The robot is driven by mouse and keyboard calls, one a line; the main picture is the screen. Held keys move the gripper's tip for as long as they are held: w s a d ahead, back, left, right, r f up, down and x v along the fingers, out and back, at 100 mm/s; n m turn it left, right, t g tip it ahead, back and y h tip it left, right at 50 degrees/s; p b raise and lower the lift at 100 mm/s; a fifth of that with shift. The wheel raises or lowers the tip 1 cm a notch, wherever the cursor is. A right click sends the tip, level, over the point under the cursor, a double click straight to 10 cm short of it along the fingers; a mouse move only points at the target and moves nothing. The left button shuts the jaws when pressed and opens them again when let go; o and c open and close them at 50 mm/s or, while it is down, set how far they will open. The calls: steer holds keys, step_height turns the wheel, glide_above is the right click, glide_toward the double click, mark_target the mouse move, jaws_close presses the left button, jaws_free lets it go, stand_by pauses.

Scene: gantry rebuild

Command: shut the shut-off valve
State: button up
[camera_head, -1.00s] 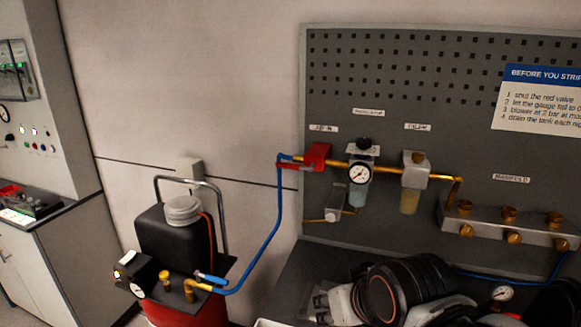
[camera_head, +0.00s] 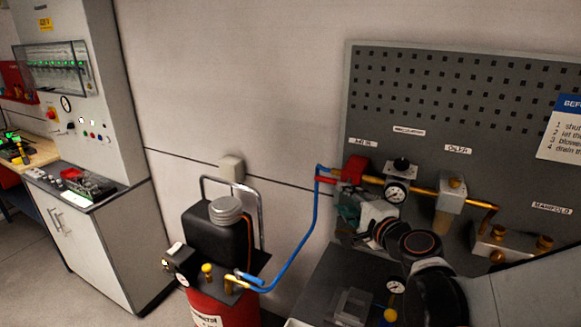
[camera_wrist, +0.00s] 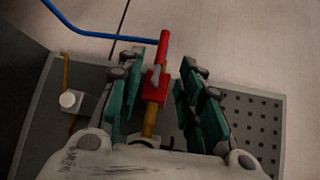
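The shut-off valve is a red block (camera_head: 355,169) on the brass pipe at the pegboard's left side, where the blue hose comes in. In the wrist view its red body (camera_wrist: 155,86) and a red bar (camera_wrist: 165,46) above it lie between my fingers. My gripper (camera_wrist: 161,80) is open, with teal fingers to the left and right of the valve. I cannot tell whether either finger touches it. In the head view my gripper (camera_head: 347,212) is just below the valve, and my wrist and arm hide the lower panel.
A regulator with a round gauge (camera_head: 396,193) and an oiler (camera_head: 452,194) sit right of the valve on the brass pipe. The blue hose (camera_head: 312,225) runs down to a red compressor tank (camera_head: 208,306). A brass manifold (camera_head: 497,246) is at lower right.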

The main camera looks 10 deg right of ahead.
mark_target(327, 181)
steer(key=x, duration=0.4)
steer(key=b+x, duration=0.1)
steer(key=x, duration=0.9)
steer(key=shift+w+d+r, duration=0.1)
steer(key=shift+d+r, duration=0.1)
steer(key=shift+r, duration=0.1)
jaws_close()
